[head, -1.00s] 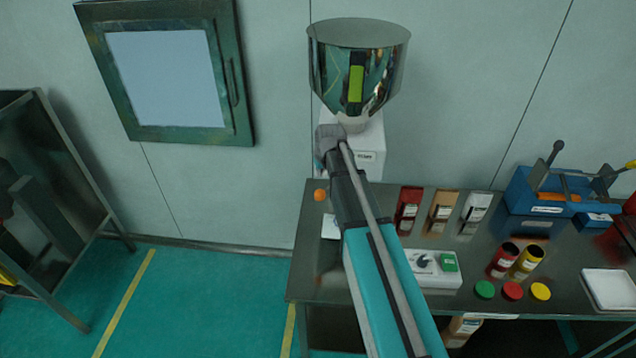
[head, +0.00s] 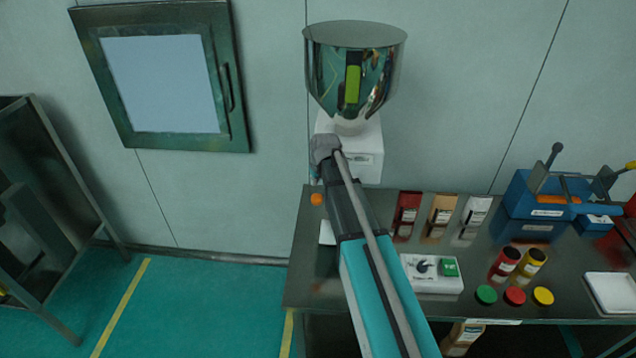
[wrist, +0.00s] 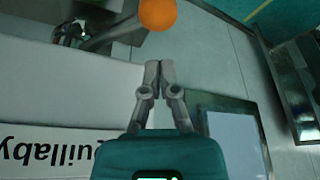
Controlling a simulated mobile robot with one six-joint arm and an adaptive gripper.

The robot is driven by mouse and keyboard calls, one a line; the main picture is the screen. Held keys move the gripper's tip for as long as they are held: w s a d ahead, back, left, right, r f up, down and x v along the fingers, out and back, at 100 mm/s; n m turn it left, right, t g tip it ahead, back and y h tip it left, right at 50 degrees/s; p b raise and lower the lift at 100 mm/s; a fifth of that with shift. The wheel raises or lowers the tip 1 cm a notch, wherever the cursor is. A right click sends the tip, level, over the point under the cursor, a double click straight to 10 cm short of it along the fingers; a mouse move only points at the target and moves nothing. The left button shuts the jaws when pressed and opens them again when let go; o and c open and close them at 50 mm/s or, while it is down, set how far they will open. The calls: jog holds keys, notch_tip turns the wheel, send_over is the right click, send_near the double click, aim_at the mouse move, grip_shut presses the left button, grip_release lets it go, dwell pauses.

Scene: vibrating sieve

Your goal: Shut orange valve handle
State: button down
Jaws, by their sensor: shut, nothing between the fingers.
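The orange ball knob of the valve handle (head: 317,199) shows in the head view just left of my arm, below the hopper. In the wrist view the orange knob (wrist: 157,14) is at the top edge, on the end of a grey metal lever (wrist: 118,32) that runs to the left. My gripper (wrist: 153,64) is shut and empty, with its fingertips below the knob in the picture and apart from it. In the head view my own arm hides the fingers and most of the handle.
A shiny steel hopper (head: 354,75) sits above a white housing (head: 368,150) behind the table (head: 300,285). Floor at left is clear, up to a dark metal frame (head: 50,230).

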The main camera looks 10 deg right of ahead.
jog(key=b+x, duration=0.5)
jog(key=x, duration=0.1)
jog(key=shift+f+b, duration=0.3)
jog(key=shift+b, duration=0.05)
dwell(0.3)
